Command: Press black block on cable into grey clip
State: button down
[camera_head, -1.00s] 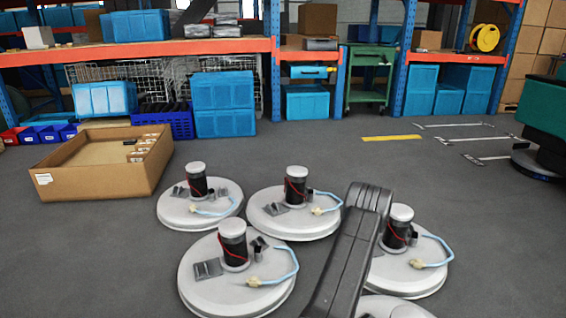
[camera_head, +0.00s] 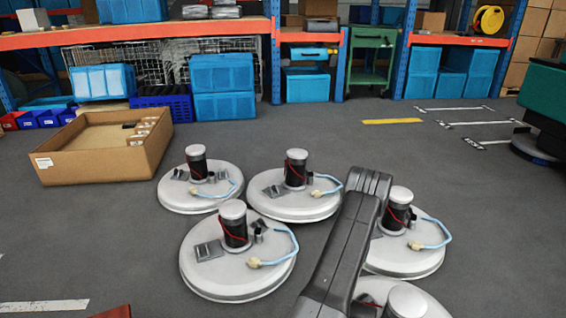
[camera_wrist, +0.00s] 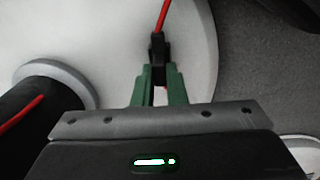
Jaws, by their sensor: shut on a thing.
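In the wrist view my gripper (camera_wrist: 160,84) has green fingers closed around a black block (camera_wrist: 158,47) at the end of a red cable (camera_wrist: 163,16). The cable runs up from the block and out at the top of the view. A light grey tank lid (camera_wrist: 90,40) lies under the block. A black cylinder (camera_wrist: 38,108) with a grey rim and a piece of red cable stands to the left. I cannot make out the grey clip in the wrist view. In the head view my arm hides the lid at the lower right, and my gripper is out of sight.
Several round grey lids (camera_head: 235,285) with black motors and pale blue hoses stand on the floor. An open cardboard box (camera_head: 105,170) is at the left. Blue bins (camera_head: 222,90) and shelves line the back. Grey floor is free at the right.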

jog(key=shift+f, duration=0.45)
jog(key=c, duration=0.9)
grip_release()
jog(key=shift+r, duration=0.15)
notch_tip(320, 180, up, 8)
jog(key=p, duration=0.5)
jog(key=shift+r, duration=0.2)
jog(key=shift+f, duration=0.1)
